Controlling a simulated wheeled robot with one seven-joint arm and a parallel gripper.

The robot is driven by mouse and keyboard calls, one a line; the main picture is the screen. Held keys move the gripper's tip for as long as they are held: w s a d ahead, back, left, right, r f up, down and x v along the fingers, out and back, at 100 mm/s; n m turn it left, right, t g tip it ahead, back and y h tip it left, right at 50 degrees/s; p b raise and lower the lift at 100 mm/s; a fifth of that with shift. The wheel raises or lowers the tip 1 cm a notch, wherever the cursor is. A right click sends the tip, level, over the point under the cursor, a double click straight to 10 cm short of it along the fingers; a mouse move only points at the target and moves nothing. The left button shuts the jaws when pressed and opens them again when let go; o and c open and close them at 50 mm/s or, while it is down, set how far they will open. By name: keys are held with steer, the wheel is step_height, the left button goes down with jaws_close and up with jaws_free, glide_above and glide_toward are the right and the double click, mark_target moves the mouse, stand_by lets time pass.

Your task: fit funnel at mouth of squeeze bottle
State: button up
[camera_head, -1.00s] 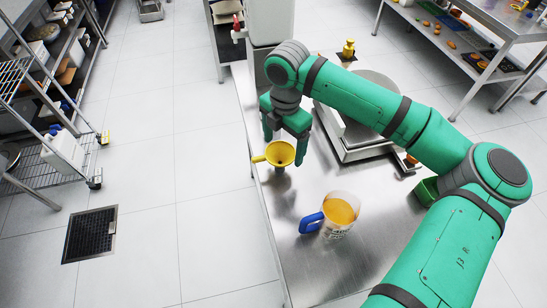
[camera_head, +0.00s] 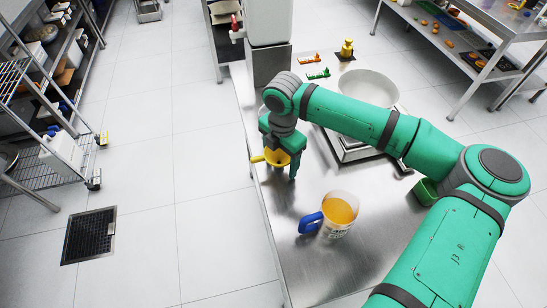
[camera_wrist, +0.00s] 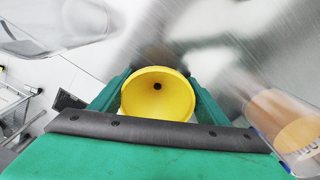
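The yellow funnel (camera_head: 277,158) is upright near the left edge of the steel table, its side handle pointing left. In the wrist view, I look down into its round bowl (camera_wrist: 158,95) and see the dark hole at the bottom. My gripper (camera_head: 279,165) points down around the funnel, with one green finger on each side. In the wrist view, the fingers (camera_wrist: 158,105) flank the rim, and their tips are hidden below it. I cannot tell whether they press on it. The funnel's spout is hidden, and I cannot make out the squeeze bottle.
A clear pitcher with orange liquid (camera_head: 341,209) and a blue handle stands in front and right of my gripper.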

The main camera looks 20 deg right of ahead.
steer(key=c, duration=0.6)
steer(key=shift+a, duration=0.15)
steer(key=shift+c, duration=0.2)
steer(key=shift+r, duration=0.15)
